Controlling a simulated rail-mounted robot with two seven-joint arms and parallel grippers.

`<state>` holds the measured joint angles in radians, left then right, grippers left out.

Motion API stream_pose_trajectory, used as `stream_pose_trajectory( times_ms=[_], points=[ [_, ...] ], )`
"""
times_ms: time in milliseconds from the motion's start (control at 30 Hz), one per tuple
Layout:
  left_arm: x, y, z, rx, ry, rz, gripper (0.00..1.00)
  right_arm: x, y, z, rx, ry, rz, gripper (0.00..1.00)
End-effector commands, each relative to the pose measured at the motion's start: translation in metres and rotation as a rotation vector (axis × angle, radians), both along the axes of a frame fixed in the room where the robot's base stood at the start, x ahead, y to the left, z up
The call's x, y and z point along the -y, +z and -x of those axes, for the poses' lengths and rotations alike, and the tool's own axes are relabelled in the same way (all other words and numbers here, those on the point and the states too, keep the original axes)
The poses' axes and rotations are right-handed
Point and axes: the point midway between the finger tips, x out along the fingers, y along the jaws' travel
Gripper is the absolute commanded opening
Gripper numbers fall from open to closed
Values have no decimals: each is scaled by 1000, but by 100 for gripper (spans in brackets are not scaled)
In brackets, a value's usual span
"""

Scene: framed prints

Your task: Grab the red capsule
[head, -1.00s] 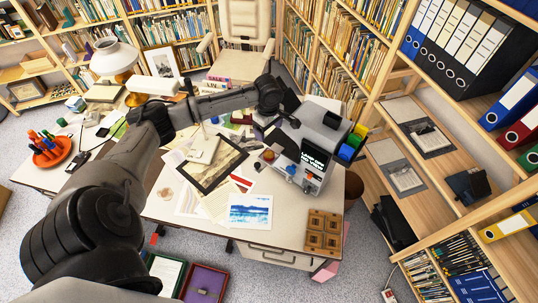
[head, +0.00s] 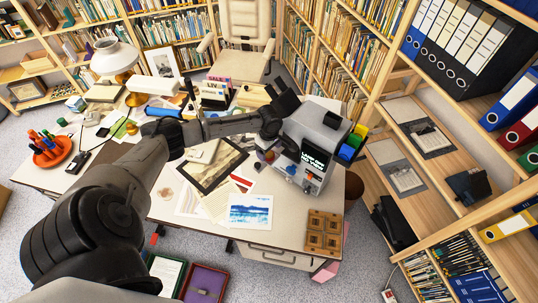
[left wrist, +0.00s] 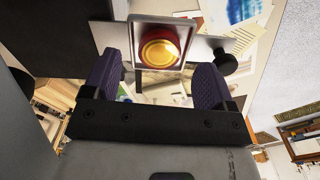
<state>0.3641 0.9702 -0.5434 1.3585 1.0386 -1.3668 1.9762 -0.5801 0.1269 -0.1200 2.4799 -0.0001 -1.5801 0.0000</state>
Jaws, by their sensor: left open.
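The red capsule (left wrist: 160,48) shows in the left wrist view as a round red shape with a shiny gold face, inside a pale rectangular frame (left wrist: 134,22). My left gripper (left wrist: 157,80) is open, its two dark fingers either side of the capsule in that picture. The fingers do not visibly touch it. In the head view my left gripper (head: 285,98) is beside the upper left of a grey machine (head: 318,130). A small red item (head: 270,156) sits at the machine's left side; I cannot tell whether it is the capsule. My right gripper is not in view.
The desk holds papers, a framed picture (head: 212,168), a blue print (head: 250,211) and a wooden block tray (head: 323,232). A lamp (head: 115,58) stands at the far left. Shelves rise at the right. A dark knob (left wrist: 225,62) is close to the right finger in the wrist view.

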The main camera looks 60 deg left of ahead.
Motion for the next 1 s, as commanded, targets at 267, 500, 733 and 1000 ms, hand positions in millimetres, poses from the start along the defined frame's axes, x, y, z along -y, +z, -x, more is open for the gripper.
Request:
stream_pose_trajectory(
  times_ms=[267,500,733,1000],
  points=[
    [0,-20,0,0,0,0,78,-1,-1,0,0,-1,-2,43],
    [0,-20,0,0,0,0,77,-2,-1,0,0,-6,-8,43],
    [0,-20,0,0,0,0,55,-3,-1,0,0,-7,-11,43],
    [0,-20,0,0,0,0,29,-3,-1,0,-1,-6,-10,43]
  ],
)
